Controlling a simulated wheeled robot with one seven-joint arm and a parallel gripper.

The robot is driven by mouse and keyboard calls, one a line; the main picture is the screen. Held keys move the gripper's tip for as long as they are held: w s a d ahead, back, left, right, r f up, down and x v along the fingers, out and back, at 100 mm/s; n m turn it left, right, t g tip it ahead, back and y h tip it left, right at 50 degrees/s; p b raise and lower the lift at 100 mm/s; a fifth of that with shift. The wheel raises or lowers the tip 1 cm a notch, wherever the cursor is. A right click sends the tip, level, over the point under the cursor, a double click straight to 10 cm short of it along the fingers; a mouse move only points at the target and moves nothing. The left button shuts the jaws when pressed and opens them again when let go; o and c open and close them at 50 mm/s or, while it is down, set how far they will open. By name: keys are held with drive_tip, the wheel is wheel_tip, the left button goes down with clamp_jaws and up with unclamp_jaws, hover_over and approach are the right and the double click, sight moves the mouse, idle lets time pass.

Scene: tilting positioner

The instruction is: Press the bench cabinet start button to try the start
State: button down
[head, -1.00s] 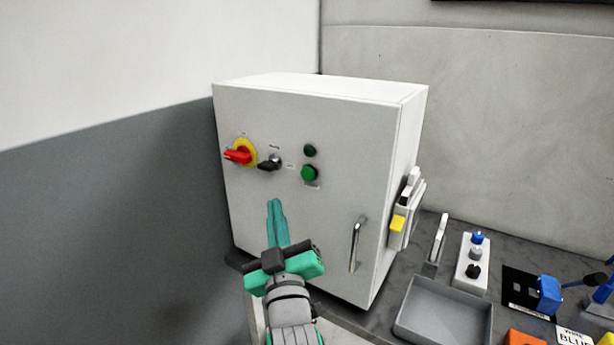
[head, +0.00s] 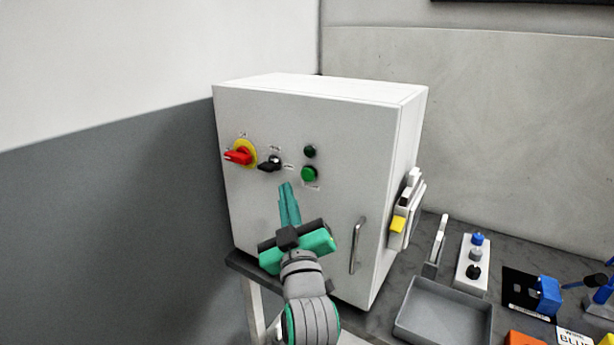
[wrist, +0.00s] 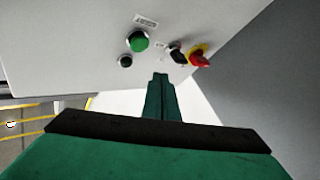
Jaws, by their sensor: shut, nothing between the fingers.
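The white bench cabinet (head: 280,215) stands on the bench with its front panel facing me. A green button (head: 309,174) sits on the panel below a small dark green round element (head: 310,151). In the wrist view the green button (wrist: 140,40) has a label beside it. My gripper (head: 286,184) is shut and empty, its teal fingers pointing at the panel, just below and left of the green button. The wrist view shows the fingertips (wrist: 160,76) apart from the button. Whether they touch the panel I cannot tell.
A red rotary switch on a yellow disc (head: 239,154) and a black selector (head: 270,163) sit left of the button. A metal handle (head: 357,245) is at lower right. A grey tray (head: 445,311) and a small button box (head: 473,262) stand on the bench at right.

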sight(307, 175)
drive_tip(key=w+d, duration=0.1)
drive_tip(key=w, duration=0.1)
drive_tip(key=w+d, duration=0.1)
drive_tip(key=shift+w+d, duration=0.35)
drive_tip(key=shift+d, duration=0.05)
idle(0.5)
drive_tip(key=shift+a, duration=0.1)
drive_tip(key=shift+s, duration=0.1)
idle(0.5)
drive_tip(key=shift+w+d, duration=0.2)
idle(0.6)
drive_tip(key=shift+w+d, duration=0.15)
drive_tip(key=shift+w, duration=0.05)
